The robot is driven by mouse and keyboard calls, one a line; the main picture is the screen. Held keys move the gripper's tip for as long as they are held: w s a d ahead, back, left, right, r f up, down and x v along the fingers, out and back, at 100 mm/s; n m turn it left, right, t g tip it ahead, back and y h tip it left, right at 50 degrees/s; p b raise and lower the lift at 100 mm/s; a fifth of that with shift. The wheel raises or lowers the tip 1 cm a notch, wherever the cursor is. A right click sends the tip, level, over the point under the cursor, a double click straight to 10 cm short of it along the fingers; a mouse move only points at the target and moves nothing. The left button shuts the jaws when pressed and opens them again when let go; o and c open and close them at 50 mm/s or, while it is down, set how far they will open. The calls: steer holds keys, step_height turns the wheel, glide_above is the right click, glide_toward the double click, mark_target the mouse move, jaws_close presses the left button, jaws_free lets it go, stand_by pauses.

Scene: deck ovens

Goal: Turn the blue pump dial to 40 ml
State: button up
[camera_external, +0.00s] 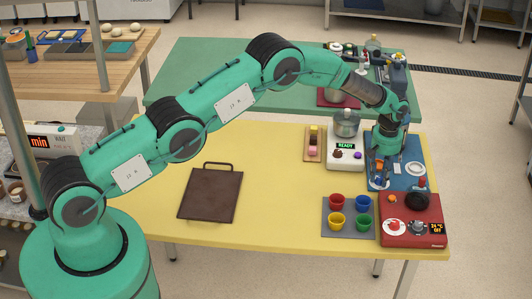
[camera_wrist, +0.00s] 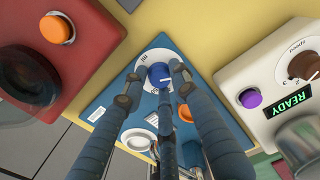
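The blue pump dial (camera_wrist: 160,75) sits on a white round scale plate on the blue pump unit (camera_wrist: 113,112). A short white mark shows on the dial; the scale's figures are too small to read. My gripper (camera_wrist: 159,77) is at the dial, with its fingers coming down around it, one on the left, one on the right and one at the lower edge. The fingertips are close to the dial; whether they touch it is unclear. In the external view my gripper (camera_external: 380,170) is low over the left part of the blue pump unit (camera_external: 412,181), largely hiding the dial.
A red unit (camera_external: 410,232) with knobs stands in front of the pump. A grey mat (camera_external: 347,205) with several coloured cups lies at the front left. A brown board (camera_external: 210,195) lies on the yellow table.

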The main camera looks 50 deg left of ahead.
jaws_close()
steer(key=shift+m, duration=0.4)
steer(key=m+b, duration=0.3)
steer(key=m, duration=0.2)
steer(key=shift+f, duration=0.1)
steer(key=m+b, duration=0.1)
steer(key=m, duration=0.4)
steer(key=shift+m+b, duration=0.3)
steer(key=shift+b, duration=0.05)
steer(key=m, duration=0.4)
steer(key=shift+b, duration=0.4)
steer(key=shift+m, duration=0.3)
